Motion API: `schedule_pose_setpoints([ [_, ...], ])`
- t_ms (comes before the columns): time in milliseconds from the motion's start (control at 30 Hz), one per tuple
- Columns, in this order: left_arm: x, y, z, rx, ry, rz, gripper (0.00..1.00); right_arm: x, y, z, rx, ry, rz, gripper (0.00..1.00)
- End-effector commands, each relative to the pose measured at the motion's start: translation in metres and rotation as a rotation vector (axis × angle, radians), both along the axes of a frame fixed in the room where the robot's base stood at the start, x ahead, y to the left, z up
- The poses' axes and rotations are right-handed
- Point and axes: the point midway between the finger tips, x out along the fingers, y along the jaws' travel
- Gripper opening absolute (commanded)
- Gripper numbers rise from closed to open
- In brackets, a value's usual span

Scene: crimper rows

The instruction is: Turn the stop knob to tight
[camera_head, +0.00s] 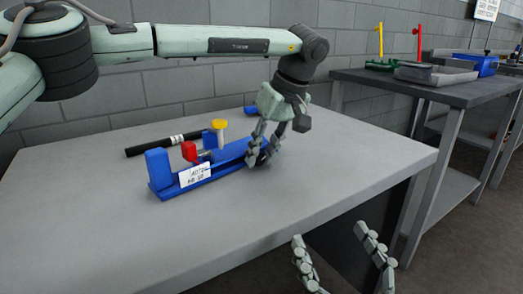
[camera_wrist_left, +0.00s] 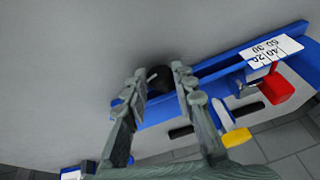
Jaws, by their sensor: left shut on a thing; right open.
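The blue fixture (camera_head: 218,178) lies on the grey table, with a red block, a yellow-topped post and a white label on it. My left gripper (camera_head: 261,155) is at the fixture's right end, pointing down, and its fingers hide the knob in the head view. In the left wrist view, a round black knob (camera_wrist_left: 160,80) with a pale pointer line sits between the fingertips of the left gripper (camera_wrist_left: 161,74), which is shut on it. Which setting the pointer marks cannot be told. My right gripper (camera_head: 330,238) is open and empty, low in front of the table edge.
A black rod (camera_head: 160,145) lies behind the fixture. The red block (camera_head: 189,151), the yellow-topped post (camera_head: 219,128) and the label (camera_head: 195,174) are left of my left gripper. The table front (camera_head: 330,190) is clear. Another bench (camera_head: 440,90) stands at right.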

Motion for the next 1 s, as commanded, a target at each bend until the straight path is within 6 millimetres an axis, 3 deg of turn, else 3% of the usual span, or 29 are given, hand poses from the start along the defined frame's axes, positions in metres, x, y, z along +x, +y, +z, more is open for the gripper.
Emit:
schedule_pose_setpoints([
  [67, 0.0, 0.0, 0.0, 0.001, 0.001, 0.0, 0.0, 0.0, 0.0, 0.0, 0.0, -0.001, 0.0, 0.81],
  [100, 0.0, 0.0, 0.0, 0.001, 0.001, 0.0, 0.31, 0.0, 0.0, 0.0, 0.0, -0.001, 0.0, 0.81],
  [233, 0.0, 0.0, 0.0, 0.001, 0.001, 0.0, 0.47, 0.0, 0.0, 0.0, 0.001, -0.002, 0.0, 0.81],
  [633, -0.001, -0.002, 0.008, 0.0, -0.002, 0.0, 0.47, 0.0, 0.0, 0.0, 0.001, -0.002, -0.001, 0.81],
  [1000, -0.015, -0.027, 0.076, -0.001, -0.003, 0.0, 0.47, 0.0, 0.0, 0.0, 0.001, -0.002, 0.0, 0.81],
])
